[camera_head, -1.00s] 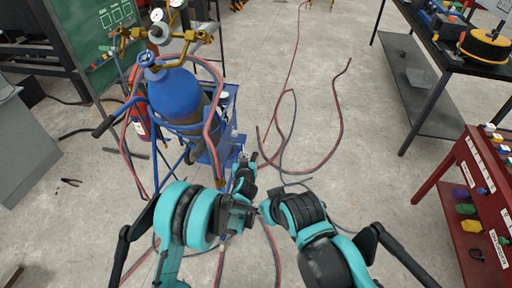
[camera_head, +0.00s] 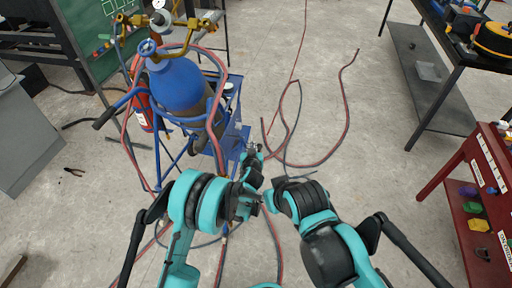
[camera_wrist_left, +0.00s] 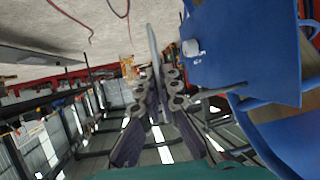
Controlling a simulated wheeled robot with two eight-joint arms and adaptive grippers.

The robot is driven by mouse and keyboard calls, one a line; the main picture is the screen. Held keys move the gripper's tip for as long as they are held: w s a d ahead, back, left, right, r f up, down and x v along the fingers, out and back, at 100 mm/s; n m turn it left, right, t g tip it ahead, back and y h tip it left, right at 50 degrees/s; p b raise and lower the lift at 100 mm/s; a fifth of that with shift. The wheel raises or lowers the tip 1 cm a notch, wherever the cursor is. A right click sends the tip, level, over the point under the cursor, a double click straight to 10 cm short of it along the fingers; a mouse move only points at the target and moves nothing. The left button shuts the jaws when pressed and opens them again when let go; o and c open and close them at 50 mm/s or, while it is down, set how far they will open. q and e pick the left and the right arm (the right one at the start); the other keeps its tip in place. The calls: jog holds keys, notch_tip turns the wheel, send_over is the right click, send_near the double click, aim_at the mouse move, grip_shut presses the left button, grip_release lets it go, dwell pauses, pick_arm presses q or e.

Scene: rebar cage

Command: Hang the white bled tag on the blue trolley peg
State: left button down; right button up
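The blue trolley (camera_head: 228,150) stands left of centre in the head view and carries a large blue gas cylinder (camera_head: 178,86). In the left wrist view a blue plate (camera_wrist_left: 245,55) of the trolley fills the upper right, with a short pale peg (camera_wrist_left: 190,47) on it. My left gripper (camera_head: 252,150) is beside the trolley's right side. In the left wrist view its fingers (camera_wrist_left: 158,82) close on a thin pale piece seen edge-on, apparently the white tag (camera_wrist_left: 152,42). The tag appears left of the peg and apart from it. My right gripper cannot be made out.
Red and grey hoses (camera_head: 285,125) lie on the concrete floor right of the trolley. A red cabinet (camera_head: 478,205) and a dark workbench (camera_head: 430,80) stand at the right. A grey cabinet (camera_head: 25,135) stands at the left. Pliers (camera_head: 73,171) lie on the floor.

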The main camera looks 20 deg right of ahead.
pick_arm(q)
jog(key=w+a, duration=0.3)
jog(key=a, duration=0.2)
jog(key=shift+w+f, duration=0.2)
jog(key=shift+f, duration=0.25)
dwell(0.4)
dwell(0.3)
jog(key=c, duration=1.6)
grip_release()
jog(key=shift+c, duration=0.2)
jog(key=v, duration=1.2)
